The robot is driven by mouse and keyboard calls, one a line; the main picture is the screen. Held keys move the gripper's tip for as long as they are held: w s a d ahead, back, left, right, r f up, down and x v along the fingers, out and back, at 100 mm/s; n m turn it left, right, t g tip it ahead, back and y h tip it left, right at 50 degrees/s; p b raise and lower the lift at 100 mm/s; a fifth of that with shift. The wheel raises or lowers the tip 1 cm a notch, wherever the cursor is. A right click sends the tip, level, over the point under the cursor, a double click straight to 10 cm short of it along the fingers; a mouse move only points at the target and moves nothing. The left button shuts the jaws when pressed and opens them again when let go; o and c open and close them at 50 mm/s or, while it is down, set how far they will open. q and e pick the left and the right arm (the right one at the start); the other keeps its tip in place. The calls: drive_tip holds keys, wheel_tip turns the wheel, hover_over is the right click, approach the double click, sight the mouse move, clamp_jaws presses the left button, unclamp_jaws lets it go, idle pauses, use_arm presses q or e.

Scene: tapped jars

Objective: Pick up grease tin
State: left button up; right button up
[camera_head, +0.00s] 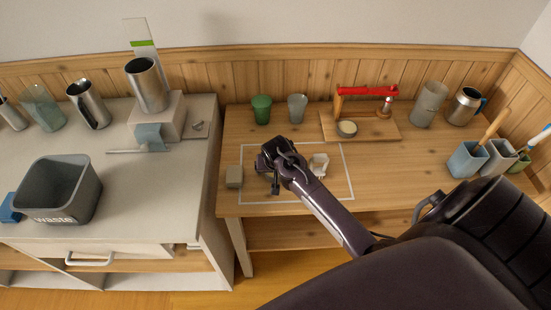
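A small round tin with a pale cream top (347,128) sits on the wooden board under the red arm of a small stand; it looks like the grease tin, though no label is readable. My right arm comes in from the lower right. My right gripper (275,180) is over the white-outlined area of the table, left of and nearer than the tin, and apart from it. Its fingers point down and are too small and dark to tell whether they are open or shut. My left gripper is out of view.
A grey-beige block (234,176) and a whitish piece (318,164) flank my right gripper. A green cup (261,109) and a grey cup (297,108) stand behind. The red-armed stand (366,91) overhangs the tin. A glass (428,104) and steel mug (465,106) stand right.

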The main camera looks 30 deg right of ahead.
drive_tip(key=c, duration=1.4)
drive_tip(key=shift+r, duration=0.1)
